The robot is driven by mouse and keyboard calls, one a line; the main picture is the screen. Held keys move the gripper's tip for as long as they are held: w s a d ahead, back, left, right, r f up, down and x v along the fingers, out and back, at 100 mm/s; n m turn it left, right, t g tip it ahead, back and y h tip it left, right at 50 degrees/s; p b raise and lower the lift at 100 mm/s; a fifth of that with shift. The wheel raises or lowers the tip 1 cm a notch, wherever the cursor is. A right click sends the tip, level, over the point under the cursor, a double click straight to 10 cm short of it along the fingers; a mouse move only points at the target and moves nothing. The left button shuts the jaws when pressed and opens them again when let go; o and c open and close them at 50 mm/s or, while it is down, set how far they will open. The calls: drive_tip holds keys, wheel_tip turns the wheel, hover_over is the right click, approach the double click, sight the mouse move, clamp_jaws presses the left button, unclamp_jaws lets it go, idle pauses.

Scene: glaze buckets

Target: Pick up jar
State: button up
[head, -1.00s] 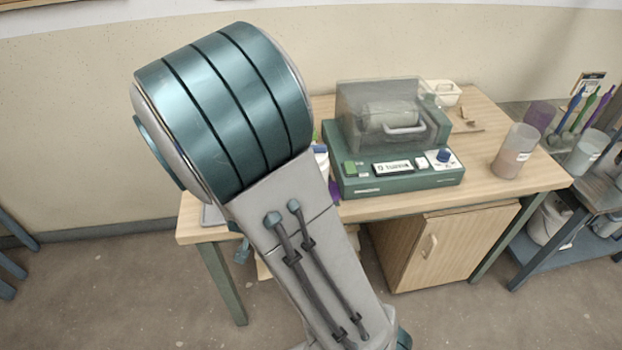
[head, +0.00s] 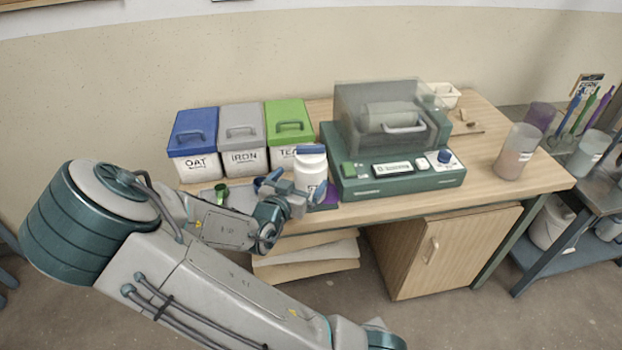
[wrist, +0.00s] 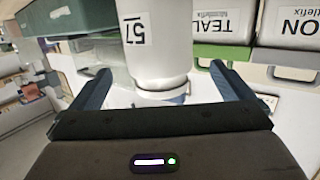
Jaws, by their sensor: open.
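The jar (head: 310,172) is white with a blue-grey top and stands upright near the front of the wooden table, just left of the green machine. In the wrist view the white jar (wrist: 158,42) carries a number label and shows between my two fingers. My gripper (head: 296,187) is open at the jar, one finger to each side of it. In the wrist view, gaps show between the jar and both fingers of my gripper (wrist: 160,76). My gripper hides part of the jar's lower side in the head view.
Behind the jar stand a blue-lidded OAT bin (head: 194,145), a grey-lidded IRON bin (head: 242,138) and a green-lidded bin (head: 289,132). The green machine (head: 400,185) is close on the right.

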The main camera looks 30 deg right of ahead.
sight(311, 146)
drive_tip(key=shift+x, duration=3.65)
drive_tip(key=shift+s, duration=0.1)
drive_tip(key=c, duration=1.1)
drive_tip(key=shift+r, duration=0.15)
drive_tip(key=shift+c, duration=0.5)
wheel_tip(311, 146, up, 10)
drive_tip(key=shift+p, duration=1.05)
drive_tip(key=shift+d+r+p, duration=0.1)
drive_tip(key=shift+r+p, duration=2.75)
drive_tip(key=shift+r, duration=0.15)
drive_tip(key=shift+f, duration=0.1)
